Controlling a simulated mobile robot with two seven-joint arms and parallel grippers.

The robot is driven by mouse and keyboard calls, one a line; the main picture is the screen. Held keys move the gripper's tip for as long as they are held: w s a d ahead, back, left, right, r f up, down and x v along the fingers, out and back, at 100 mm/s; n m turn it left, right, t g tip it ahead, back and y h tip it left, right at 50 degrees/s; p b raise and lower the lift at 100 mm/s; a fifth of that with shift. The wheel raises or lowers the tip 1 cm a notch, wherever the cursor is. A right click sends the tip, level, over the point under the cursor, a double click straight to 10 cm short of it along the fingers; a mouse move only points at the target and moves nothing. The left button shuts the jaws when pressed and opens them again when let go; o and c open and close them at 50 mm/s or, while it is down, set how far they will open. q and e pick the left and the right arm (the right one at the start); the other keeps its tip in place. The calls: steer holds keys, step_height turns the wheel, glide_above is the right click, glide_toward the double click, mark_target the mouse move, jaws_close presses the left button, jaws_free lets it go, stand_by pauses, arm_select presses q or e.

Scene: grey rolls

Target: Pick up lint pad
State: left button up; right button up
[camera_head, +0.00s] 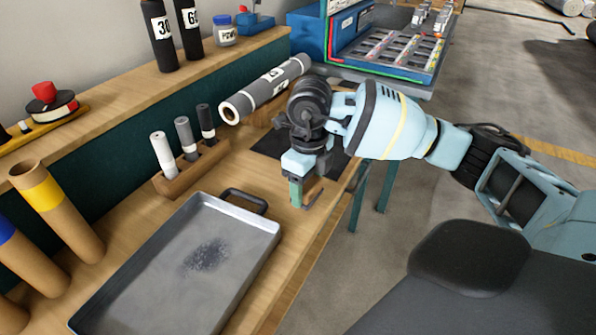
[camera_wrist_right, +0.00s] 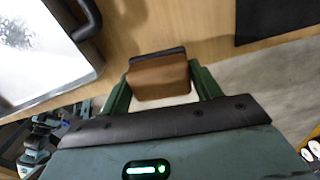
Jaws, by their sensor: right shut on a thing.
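My right gripper (camera_head: 304,199) hangs over the front edge of the bench, just right of the metal tray. In the right wrist view, the green fingers of this gripper (camera_wrist_right: 161,84) are shut on a brown block with a dark strip along one edge, which I take for the lint pad (camera_wrist_right: 160,78). In the head view the pad is mostly hidden by the gripper, and I cannot tell whether it touches the bench. My left gripper is not in view.
The metal tray (camera_head: 155,282) has a black handle (camera_head: 244,200) close to the gripper; its edge also shows in the wrist view (camera_wrist_right: 62,75). Behind are a wooden holder (camera_head: 190,173) with small rolls, a dark mat (camera_head: 268,143) and a large grey roll (camera_head: 262,90). Cardboard tubes (camera_head: 58,213) stand left.

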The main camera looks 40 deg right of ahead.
steer(key=s+a, duration=0.2)
steer(key=s, duration=0.6)
steer(key=shift+a+r, duration=0.15)
steer(key=shift+r, duration=0.25)
steer(key=shift+s, duration=0.1)
